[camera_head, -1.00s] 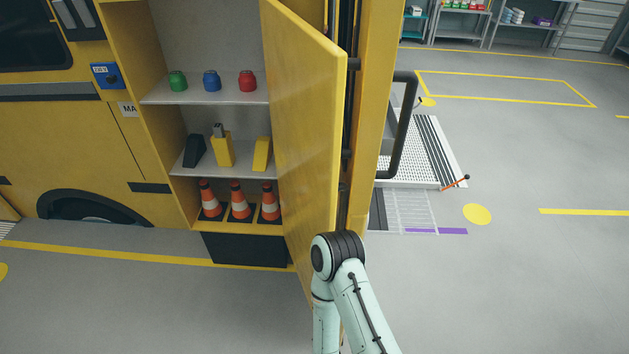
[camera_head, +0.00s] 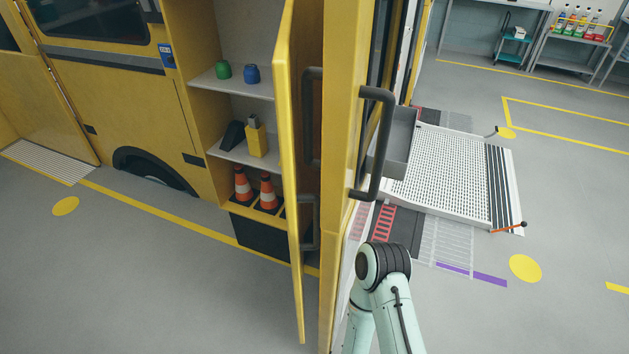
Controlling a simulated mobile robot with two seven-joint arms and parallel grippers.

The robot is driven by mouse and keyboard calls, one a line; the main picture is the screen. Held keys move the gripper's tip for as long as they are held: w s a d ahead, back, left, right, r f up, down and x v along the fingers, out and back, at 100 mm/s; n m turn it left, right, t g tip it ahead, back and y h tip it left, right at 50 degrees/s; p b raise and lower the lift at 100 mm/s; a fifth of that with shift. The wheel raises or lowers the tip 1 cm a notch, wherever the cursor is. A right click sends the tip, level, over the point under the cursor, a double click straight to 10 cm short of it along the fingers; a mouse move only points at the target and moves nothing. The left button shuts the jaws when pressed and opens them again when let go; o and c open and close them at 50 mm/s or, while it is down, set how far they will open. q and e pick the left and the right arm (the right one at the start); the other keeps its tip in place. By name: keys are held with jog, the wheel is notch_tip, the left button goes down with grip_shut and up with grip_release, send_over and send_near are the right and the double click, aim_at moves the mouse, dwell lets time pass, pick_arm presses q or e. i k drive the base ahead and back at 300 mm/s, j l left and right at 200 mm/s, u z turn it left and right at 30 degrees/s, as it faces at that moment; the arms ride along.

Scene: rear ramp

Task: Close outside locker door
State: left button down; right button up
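The yellow locker door (camera_head: 288,170) stands open and is seen nearly edge-on in the head view. It hides the right part of the locker. The open locker (camera_head: 203,110) is built into the yellow vehicle side and has shelves.
A yellow upright panel with a large dark handle (camera_head: 387,140) stands just right of the locker door. Dark handles (camera_head: 309,120) show between them. A ramp (camera_head: 450,170) lies to the right, with shelving (camera_head: 570,55) behind. Grey floor is clear at the lower left.

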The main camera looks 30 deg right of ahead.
aim_at(284, 69)
jog(key=l+u, duration=0.1)
jog(key=l, duration=0.45)
jog(key=k+l+u, duration=0.1)
jog(key=l, duration=1.4)
jog(key=u, duration=0.05)
